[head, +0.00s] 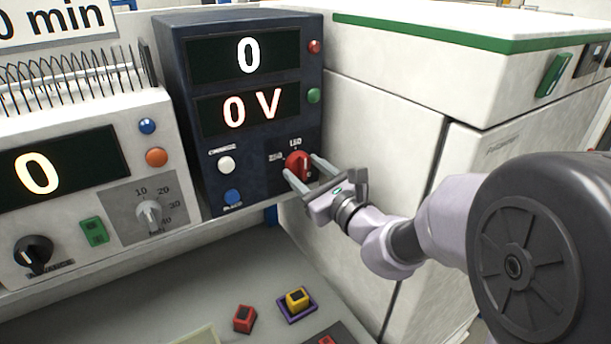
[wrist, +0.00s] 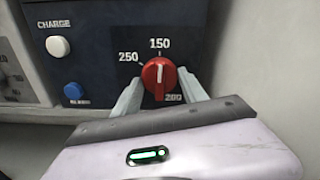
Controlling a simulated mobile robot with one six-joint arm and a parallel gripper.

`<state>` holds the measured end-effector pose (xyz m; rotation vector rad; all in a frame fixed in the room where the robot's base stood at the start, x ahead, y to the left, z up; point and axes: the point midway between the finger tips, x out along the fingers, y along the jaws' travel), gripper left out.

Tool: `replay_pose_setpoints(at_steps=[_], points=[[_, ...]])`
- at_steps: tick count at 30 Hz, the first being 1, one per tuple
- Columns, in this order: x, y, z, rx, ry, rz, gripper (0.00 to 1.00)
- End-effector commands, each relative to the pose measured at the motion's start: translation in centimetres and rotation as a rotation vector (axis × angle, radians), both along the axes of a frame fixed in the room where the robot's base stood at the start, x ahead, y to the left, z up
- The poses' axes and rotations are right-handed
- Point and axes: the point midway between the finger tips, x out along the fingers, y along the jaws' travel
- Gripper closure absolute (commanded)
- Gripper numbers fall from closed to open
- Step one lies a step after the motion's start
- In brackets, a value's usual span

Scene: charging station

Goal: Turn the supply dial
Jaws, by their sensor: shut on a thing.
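The supply dial is a red round knob (head: 298,163) low on the right of the dark blue supply unit (head: 258,182). In the wrist view the red knob (wrist: 160,76) has a white pointer line that points up, near the 150 mark; 250 is at its upper left and 200 below right. My gripper (head: 303,168) has one finger on each side of the knob and is shut on it. It also shows in the wrist view (wrist: 161,90). The unit's displays read 0 and 0 V.
A white CHARGE button (wrist: 58,46) and a blue button (wrist: 73,92) sit left of the dial. A white cabinet (head: 385,135) stands close on the right. A white unit with knobs (head: 85,190) stands at left.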

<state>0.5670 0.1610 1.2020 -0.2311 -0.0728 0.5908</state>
Motion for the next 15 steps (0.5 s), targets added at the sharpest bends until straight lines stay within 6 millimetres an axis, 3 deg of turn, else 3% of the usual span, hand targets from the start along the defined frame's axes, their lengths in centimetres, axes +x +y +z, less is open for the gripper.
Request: replay_pose_setpoints(at_steps=[3, 4, 6, 7, 15], points=[[-0.03, 0.00, -0.01, -0.001, 0.003, 0.000, 0.90], [-0.03, 0.00, -0.01, -0.001, 0.003, 0.000, 0.46], [-0.03, 0.00, -0.01, 0.000, 0.002, 0.001, 0.32], [-0.03, 0.00, 0.00, 0.000, 0.003, 0.001, 0.29], [-0.04, 0.00, 0.00, 0.000, 0.003, 0.001, 0.29]])
